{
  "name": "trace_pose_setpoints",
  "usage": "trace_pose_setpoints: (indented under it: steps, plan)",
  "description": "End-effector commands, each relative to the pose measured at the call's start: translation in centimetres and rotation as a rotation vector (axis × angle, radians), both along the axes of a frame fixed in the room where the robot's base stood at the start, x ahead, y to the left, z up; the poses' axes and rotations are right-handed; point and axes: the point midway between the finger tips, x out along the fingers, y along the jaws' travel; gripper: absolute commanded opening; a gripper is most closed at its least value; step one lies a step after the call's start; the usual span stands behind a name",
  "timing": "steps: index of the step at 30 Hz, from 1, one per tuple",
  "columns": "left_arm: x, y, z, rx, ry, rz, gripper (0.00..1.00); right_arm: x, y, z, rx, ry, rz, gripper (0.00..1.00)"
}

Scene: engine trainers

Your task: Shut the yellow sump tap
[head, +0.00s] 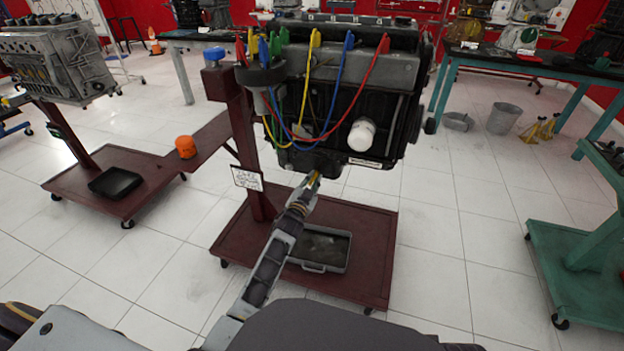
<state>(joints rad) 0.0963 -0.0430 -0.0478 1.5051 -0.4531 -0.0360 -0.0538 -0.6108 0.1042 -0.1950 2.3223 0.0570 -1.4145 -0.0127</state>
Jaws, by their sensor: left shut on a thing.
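The engine (370,120) hangs on a dark red stand in the middle of the head view. The yellow sump tap (317,175) shows as a small yellow spot under the engine's lower edge. My left gripper (312,183) reaches up to it from below and is shut on it. The fingers hide most of the tap, so I cannot tell how its handle is turned. My right gripper is not in view.
A grey drain tray (322,268) lies on the red stand base (372,285) below the engine. Coloured leads hang over the engine's front, beside a white filter (361,135). A green stand (570,265) is at right. Floor between is clear.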

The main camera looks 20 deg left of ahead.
Motion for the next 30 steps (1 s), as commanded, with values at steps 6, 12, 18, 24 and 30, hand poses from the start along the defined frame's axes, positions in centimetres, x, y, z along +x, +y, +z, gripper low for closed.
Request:
trace_pose_setpoints:
  steps: [6, 12, 18, 24, 30]
  plan:
    - [0.0, -0.2, 0.0, 0.205, -0.006, -0.001, 0.00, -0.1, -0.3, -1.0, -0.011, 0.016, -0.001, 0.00]
    - [0.0, -0.2, -0.2, 0.396, -0.013, -0.003, 0.00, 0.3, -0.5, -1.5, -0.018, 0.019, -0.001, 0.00]
    - [0.0, -0.3, -0.3, 0.586, -0.020, -0.003, 0.00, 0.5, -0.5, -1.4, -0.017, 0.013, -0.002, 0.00]
    - [0.0, -0.4, -0.5, 0.775, -0.027, -0.005, 0.00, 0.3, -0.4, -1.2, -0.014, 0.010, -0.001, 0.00]
    - [0.0, -0.4, -0.6, 0.939, -0.032, -0.005, 0.00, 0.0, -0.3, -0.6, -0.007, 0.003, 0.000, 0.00]
